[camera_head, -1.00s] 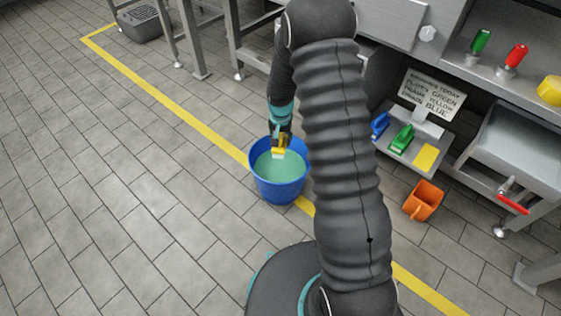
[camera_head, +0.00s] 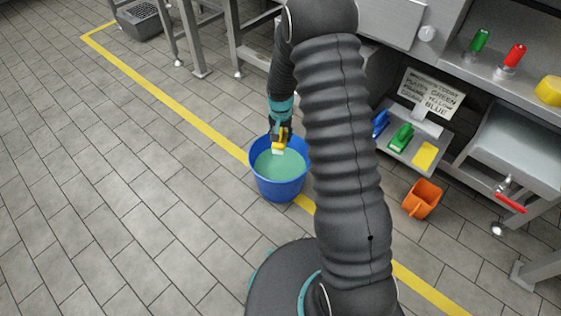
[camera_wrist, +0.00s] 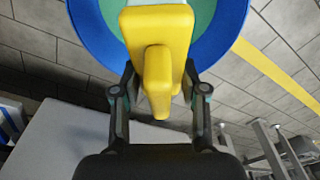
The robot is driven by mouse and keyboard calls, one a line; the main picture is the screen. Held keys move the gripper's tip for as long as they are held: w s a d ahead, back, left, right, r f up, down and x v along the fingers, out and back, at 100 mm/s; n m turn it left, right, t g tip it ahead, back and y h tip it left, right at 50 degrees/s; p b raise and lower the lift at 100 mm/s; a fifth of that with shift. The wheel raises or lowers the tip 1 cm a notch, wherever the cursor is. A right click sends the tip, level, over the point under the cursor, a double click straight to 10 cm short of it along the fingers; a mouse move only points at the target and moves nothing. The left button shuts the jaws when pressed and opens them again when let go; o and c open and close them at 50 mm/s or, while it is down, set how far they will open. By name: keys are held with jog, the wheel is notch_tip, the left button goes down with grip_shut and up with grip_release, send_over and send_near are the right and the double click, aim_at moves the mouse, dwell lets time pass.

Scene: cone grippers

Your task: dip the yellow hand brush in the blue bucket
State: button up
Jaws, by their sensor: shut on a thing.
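The yellow hand brush (camera_head: 279,142) is held in my gripper (camera_head: 280,132) above the blue bucket (camera_head: 279,189). Its pale bristles point down toward the green liquid (camera_head: 280,167) in the bucket; whether they touch the liquid I cannot tell. In the wrist view the brush (camera_wrist: 158,65) has its handle between the two fingers of my gripper (camera_wrist: 158,98), which is shut on it. The bucket's rim (camera_wrist: 88,27) shows behind the brush there. The bucket stands upright on the floor.
A tray to the right holds a blue brush (camera_head: 380,123), a green brush (camera_head: 400,138) and an empty-looking yellow place (camera_head: 425,154), with a sign (camera_head: 433,94) behind. An orange scoop-like container (camera_head: 422,199) is on the floor. Open tiled floor lies left.

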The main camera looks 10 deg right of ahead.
jog(key=shift+r, duration=0.1)
dwell(0.3)
jog(key=shift+r+p, duration=1.05)
jog(key=shift+r, duration=0.9)
